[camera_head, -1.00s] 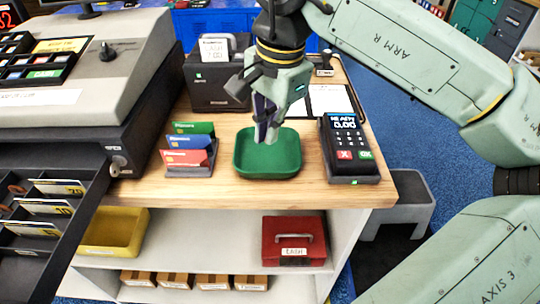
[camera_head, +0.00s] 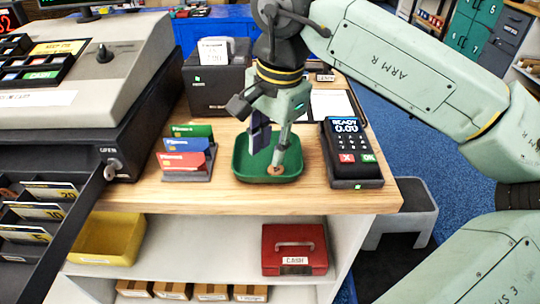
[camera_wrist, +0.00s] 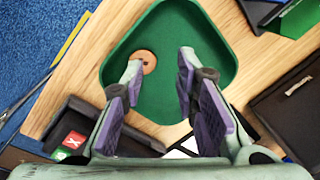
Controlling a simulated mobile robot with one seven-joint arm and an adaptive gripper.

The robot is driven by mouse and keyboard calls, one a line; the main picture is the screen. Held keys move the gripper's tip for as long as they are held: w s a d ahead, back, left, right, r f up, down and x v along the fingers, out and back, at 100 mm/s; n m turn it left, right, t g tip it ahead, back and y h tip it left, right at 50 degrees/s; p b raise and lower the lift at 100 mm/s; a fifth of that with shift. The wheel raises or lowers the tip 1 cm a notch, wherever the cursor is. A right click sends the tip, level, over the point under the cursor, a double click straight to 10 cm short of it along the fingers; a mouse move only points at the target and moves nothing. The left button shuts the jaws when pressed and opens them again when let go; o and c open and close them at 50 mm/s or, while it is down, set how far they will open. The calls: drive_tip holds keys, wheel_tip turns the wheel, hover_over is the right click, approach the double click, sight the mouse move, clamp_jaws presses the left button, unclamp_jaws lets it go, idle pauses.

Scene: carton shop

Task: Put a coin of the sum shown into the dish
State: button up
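The green dish (camera_head: 240,173) stands on the wooden counter. A copper-coloured coin (camera_head: 276,170) with a hole or dark centre lies in it, near the front right in the head view. It also shows in the wrist view (camera_wrist: 146,61). My gripper (camera_head: 270,158) is over the dish and pointing down. In the wrist view my gripper (camera_wrist: 161,62) is open, with its fingertips apart and nothing between them. One fingertip overlaps the coin's edge in that view; I cannot tell if they touch. The value on the coin is not readable.
A card terminal (camera_head: 347,143) reading 0.00 stands right of the dish, a card holder (camera_head: 186,160) left. A printer (camera_head: 205,85) with a paper slip stands behind. The open cash drawer (camera_head: 62,235) is at left. A red cash box (camera_head: 294,250) sits below.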

drive_tip(key=shift+r, duration=0.1)
wheel_tip(320, 180, up, 12)
drive_tip(key=s+d, duration=0.1)
idle(0.5)
drive_tip(key=shift+s+d+f, duration=0.1)
drive_tip(key=shift+s+f, duration=0.1)
